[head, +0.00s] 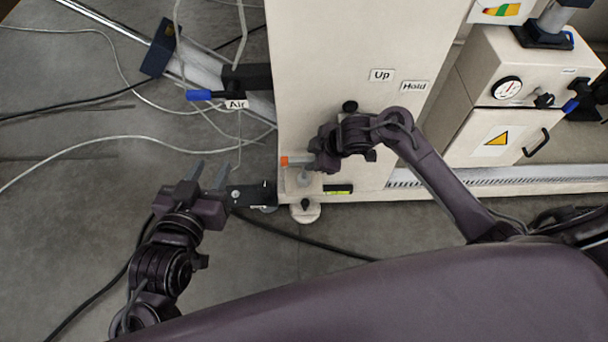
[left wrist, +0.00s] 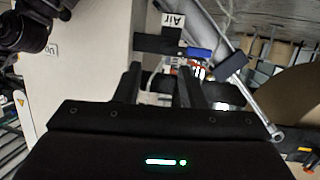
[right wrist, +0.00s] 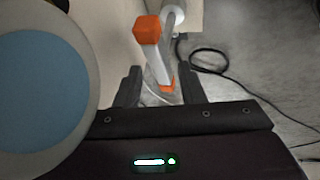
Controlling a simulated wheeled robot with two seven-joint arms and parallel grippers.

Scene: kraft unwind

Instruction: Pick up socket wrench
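A grey bar with orange ends, which appears to be the socket wrench (right wrist: 158,62), shows in the right wrist view. It stands out ahead of my right gripper (right wrist: 160,85), whose fingers are apart, with the lower orange part seen between them. I cannot tell whether they touch it. In the head view its orange end (head: 290,160) shows just left of my right gripper (head: 308,164), by the machine's lower corner. My left gripper (head: 208,170) is open and empty, left of the machine; its spread fingers also show in the left wrist view (left wrist: 159,85).
The cream machine cabinet (head: 350,45) fills the upper middle. A blue-handled air valve (head: 199,95) and a silver cylinder (head: 200,68) are at its left. A dark bracket (head: 250,195) lies right of my left gripper. A blue-faced disc (right wrist: 40,85) is close to my right wrist. Hoses cross the floor.

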